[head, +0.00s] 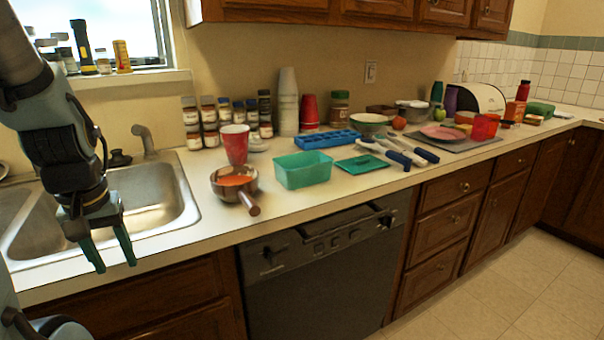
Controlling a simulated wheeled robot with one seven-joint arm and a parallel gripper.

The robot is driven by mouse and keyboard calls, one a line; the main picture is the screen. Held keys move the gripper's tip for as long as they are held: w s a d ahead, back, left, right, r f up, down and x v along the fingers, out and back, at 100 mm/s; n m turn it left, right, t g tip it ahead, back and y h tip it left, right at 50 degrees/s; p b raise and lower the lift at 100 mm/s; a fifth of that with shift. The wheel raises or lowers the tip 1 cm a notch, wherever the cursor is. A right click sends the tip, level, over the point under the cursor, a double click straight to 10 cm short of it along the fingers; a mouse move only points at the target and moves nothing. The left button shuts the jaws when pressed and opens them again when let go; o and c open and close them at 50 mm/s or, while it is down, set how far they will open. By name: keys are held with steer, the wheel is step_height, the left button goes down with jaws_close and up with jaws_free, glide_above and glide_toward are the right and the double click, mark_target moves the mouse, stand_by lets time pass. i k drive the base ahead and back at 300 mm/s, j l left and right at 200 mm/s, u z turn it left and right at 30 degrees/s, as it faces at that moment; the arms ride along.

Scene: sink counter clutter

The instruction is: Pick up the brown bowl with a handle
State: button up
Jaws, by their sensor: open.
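The brown bowl with a handle (222,190) stands on the counter just right of the sink. Its inside looks orange-red, and its brown handle (250,204) points toward the counter's front edge. My gripper (115,268) is at the left, in front of the sink. It points down with its two teal fingers apart and nothing between them. It is well to the left of the bowl and not touching it.
A red cup (235,144) stands right behind the bowl, and a teal bin (302,170) stands close on its right. The sink (165,205) and faucet (143,138) lie left. Spice jars (209,113) line the back wall. The dishwasher (325,270) is below.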

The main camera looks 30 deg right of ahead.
mark_target(242, 195)
steer(key=u, duration=0.65)
steer(key=l+u, duration=0.1)
steer(key=u, duration=0.3)
steer(key=k+l+u, duration=0.1)
steer(key=u, duration=0.65)
steer(key=k+l+u, duration=0.1)
steer(key=u, duration=0.3)
steer(key=k+l+u, duration=0.1)
steer(key=k+u, duration=0.8)
steer(key=k+j+u, duration=0.2)
steer(key=k+u, duration=0.25)
steer(key=k+j, duration=0.4)
steer(key=k, duration=0.2)
steer(key=k+j, duration=0.4)
steer(key=k, duration=0.2)
